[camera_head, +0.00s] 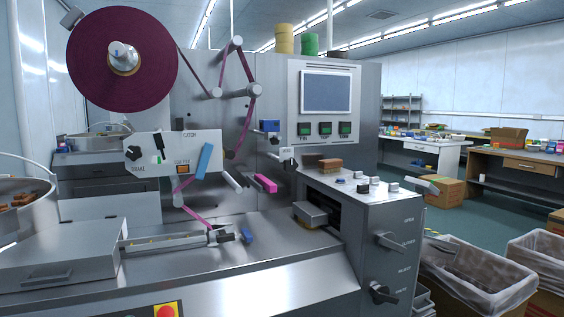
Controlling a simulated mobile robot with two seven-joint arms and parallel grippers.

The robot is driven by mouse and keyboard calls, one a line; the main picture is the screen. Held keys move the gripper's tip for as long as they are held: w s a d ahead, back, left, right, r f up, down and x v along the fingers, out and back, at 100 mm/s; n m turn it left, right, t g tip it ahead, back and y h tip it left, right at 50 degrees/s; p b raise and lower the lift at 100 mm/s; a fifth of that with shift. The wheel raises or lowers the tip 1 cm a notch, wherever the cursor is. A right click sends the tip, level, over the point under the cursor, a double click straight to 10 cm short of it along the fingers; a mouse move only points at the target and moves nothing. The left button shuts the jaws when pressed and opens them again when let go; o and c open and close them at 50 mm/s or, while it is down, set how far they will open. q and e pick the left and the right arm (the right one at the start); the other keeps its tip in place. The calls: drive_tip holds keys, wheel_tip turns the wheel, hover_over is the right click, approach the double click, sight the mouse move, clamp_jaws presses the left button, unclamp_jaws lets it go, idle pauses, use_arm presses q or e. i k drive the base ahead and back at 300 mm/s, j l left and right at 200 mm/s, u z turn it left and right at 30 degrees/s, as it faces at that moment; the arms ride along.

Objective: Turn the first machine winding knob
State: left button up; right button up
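The grey wrapping machine (265,120) fills the left and middle of the head view. On its right front panel sit two dark knobs, an upper knob (389,241) and a lower knob (381,293), with small printed labels beside them. A white plate (160,152) on the left carries a small dark knob (133,153) near a "BRAKE" label. I cannot tell which of these is the first winding knob. Neither of my grippers is in view.
A large dark red film reel (90,60) hangs at the upper left, its film threaded over rollers. A screen (326,92) with green-lit buttons is above the right panel. Lined bins (470,280) stand at the lower right. Tables (515,165) are behind.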

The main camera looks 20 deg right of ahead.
sight(290, 164)
drive_tip(key=l+u, duration=0.4)
drive_tip(key=l, duration=0.5)
drive_tip(key=l+u, duration=0.35)
drive_tip(key=l, duration=0.55)
